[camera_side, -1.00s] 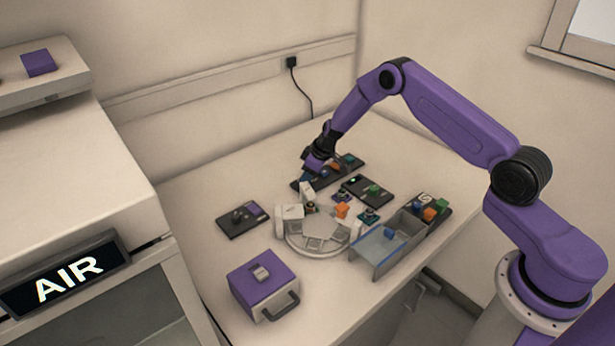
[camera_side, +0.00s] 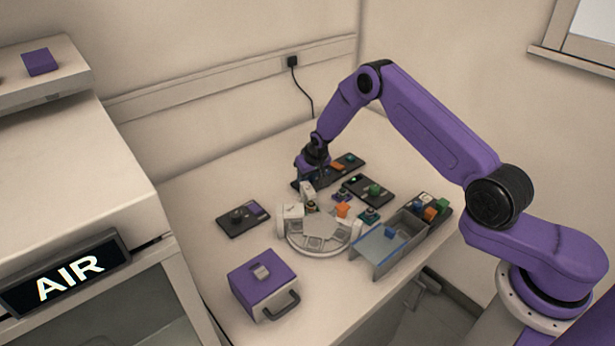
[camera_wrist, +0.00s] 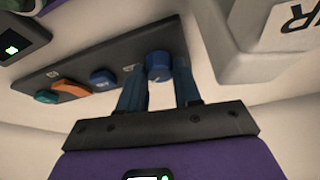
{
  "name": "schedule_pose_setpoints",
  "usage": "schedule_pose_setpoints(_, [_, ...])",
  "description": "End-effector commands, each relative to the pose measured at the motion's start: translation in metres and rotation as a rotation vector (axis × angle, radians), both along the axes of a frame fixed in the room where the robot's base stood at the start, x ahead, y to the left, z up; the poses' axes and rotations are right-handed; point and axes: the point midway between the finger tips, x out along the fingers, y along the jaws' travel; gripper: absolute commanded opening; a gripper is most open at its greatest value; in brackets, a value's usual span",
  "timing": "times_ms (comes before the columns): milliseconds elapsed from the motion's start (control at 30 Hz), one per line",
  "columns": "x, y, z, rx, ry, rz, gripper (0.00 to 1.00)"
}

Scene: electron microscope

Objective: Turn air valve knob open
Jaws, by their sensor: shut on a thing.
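A long black control panel (camera_wrist: 75,75) lies on the bench, with a row of knobs and switches. Its blue round knob (camera_wrist: 158,65) is at the right end in the wrist view. My gripper (camera_wrist: 161,80) is shut on this knob, with one blue-grey finger on each side. In the side view my gripper (camera_side: 313,176) is low over the near-left end of the panel (camera_side: 340,174) and hides the knob. I cannot read a label that marks it as the air valve.
A second blue knob (camera_wrist: 103,77), an orange switch (camera_wrist: 70,87) and a teal knob (camera_wrist: 46,97) sit along the panel. A round white stage (camera_side: 318,243), a grey tray (camera_side: 376,262) and a purple box (camera_side: 262,285) stand nearby. A lit AIR sign (camera_side: 66,278) is at left.

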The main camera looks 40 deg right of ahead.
Motion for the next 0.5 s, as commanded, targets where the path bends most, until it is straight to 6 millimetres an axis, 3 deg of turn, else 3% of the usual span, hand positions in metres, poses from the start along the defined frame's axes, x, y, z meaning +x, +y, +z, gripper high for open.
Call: schedule_pose_setpoints(500, [-0.0014, 0.0027, -0.0023, -0.002, 0.008, -0.344, 0.02])
